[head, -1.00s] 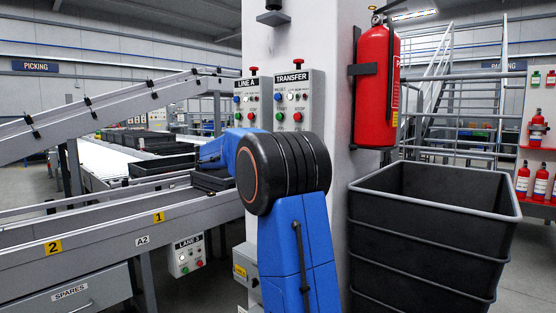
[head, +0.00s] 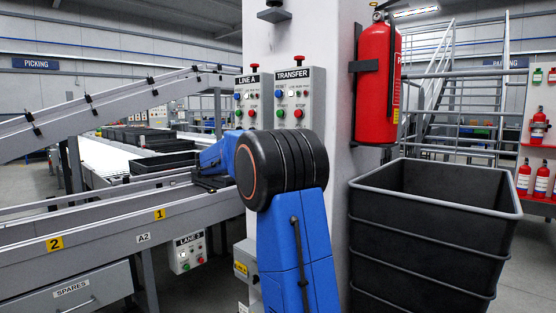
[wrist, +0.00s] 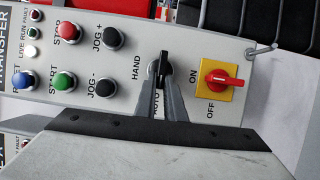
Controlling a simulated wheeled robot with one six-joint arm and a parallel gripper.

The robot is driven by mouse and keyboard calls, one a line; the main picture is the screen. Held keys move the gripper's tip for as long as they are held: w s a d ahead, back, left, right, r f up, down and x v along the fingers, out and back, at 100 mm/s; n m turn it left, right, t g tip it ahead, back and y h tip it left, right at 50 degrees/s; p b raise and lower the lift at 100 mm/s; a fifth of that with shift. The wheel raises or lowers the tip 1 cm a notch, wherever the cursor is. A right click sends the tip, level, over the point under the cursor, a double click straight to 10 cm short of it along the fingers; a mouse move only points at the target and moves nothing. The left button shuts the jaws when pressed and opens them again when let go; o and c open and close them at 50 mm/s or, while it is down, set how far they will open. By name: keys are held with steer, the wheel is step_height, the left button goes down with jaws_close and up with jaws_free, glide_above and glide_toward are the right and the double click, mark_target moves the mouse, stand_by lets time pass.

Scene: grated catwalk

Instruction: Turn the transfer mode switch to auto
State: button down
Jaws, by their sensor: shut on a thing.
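The transfer panel (head: 298,97) is a grey box on the white column, labelled TRANSFER; its lower part is hidden behind my arm in the head view. In the wrist view the panel (wrist: 100,60) appears turned sideways. The transfer mode switch (wrist: 160,62) is a black knob with HAND printed to its left and AUTO below it, partly covered. My gripper (wrist: 161,80) has its two grey fingers closed around the knob. The knob stands roughly upright in the picture; its exact setting is hard to tell. The head view hides my gripper.
A red ON/OFF switch (wrist: 221,79) on a yellow plate sits right of the knob. Black jog buttons (wrist: 104,88), a green start button (wrist: 64,80) and a red stop button (wrist: 70,32) lie left.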

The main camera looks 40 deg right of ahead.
steer(key=c, duration=1.8)
jaws_free()
steer(key=shift+c, duration=0.2)
steer(key=v, duration=1.7)
steer(key=shift+a, duration=0.2)
steer(key=shift+w, duration=0.1)
steer(key=s+a+f+n+t+y, duration=0.2)
steer(key=s+a+f+t+y, duration=0.15)
steer(key=s+f, duration=0.5)
steer(key=s+a+f+n+t+y, duration=0.25)
steer(key=s+f+y, duration=0.25)
steer(key=s, duration=0.7)
steer(key=s+a+f+m+t+y, duration=0.1)
steer(key=s+a+f+t+y, duration=0.3)
steer(key=s+a+f, duration=1.3)
steer(key=a+y, duration=0.1)
steer(key=y, duration=0.3)
steer(key=shift+a+y, duration=0.25)
steer(key=shift+y, duration=0.1)
